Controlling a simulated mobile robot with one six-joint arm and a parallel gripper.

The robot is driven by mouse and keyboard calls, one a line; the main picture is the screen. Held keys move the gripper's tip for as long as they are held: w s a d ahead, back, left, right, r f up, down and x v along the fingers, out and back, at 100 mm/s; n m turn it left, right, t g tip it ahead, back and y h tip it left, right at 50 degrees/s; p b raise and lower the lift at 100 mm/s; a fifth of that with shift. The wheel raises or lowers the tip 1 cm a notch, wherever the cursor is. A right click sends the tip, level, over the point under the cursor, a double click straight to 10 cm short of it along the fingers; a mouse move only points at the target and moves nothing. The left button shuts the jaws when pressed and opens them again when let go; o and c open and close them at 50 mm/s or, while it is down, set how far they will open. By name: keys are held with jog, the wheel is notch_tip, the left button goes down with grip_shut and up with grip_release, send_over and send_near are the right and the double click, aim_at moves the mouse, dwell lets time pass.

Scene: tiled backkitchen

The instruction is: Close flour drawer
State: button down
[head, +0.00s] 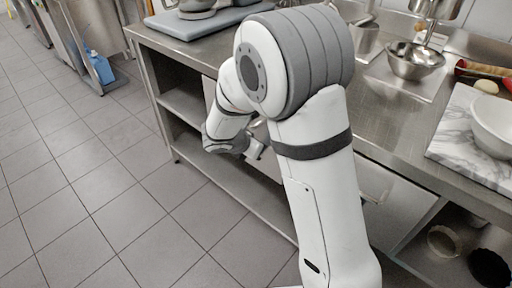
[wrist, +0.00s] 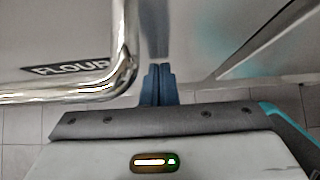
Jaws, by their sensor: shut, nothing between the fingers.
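The flour drawer shows in the wrist view as a grey metal front (wrist: 50,35) with a dark label (wrist: 70,68) reading FLOUR. Its shiny bar handle (wrist: 125,50) bends around the label at the left. My gripper (wrist: 158,72) is shut and empty, with its blue-grey fingers together just right of the handle and pointing at the metal front. I cannot tell whether the fingertips touch it. In the head view my gripper (head: 257,150) is low beside the counter's front, and my arm hides most of the drawer there. How far the drawer stands out is unclear.
The steel counter (head: 400,130) carries a metal bowl (head: 415,62), a marble board (head: 455,135) with a white bowl (head: 495,125), and a grey scale-like item (head: 205,18). A lower shelf (head: 225,172) runs beneath. The tiled floor (head: 90,190) at left is clear.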

jog(key=s+a+f+p+v, duration=0.1)
jog(key=v, duration=0.5)
jog(key=a+f+p+v, duration=0.1)
jog(key=p+v, duration=0.1)
jog(key=v, duration=0.5)
jog(key=s+d+r+m+g+y+p, duration=0.1)
jog(key=s+d+r+m+y+p, duration=0.2)
jog(key=s+d+r+m+p, duration=0.4)
jog(key=s+d+r+m+g+y+p, duration=0.2)
jog(key=s+d+r+m+p, duration=0.6)
jog(key=r+m, duration=0.8)
jog(key=s+d+m+y, duration=0.1)
jog(key=s+d+m, duration=0.1)
jog(key=m, duration=0.1)
jog(key=shift+s+d+r+m+g, duration=0.2)
jog(key=shift+s+d+m+g, duration=0.1)
jog(key=shift+s, duration=0.1)
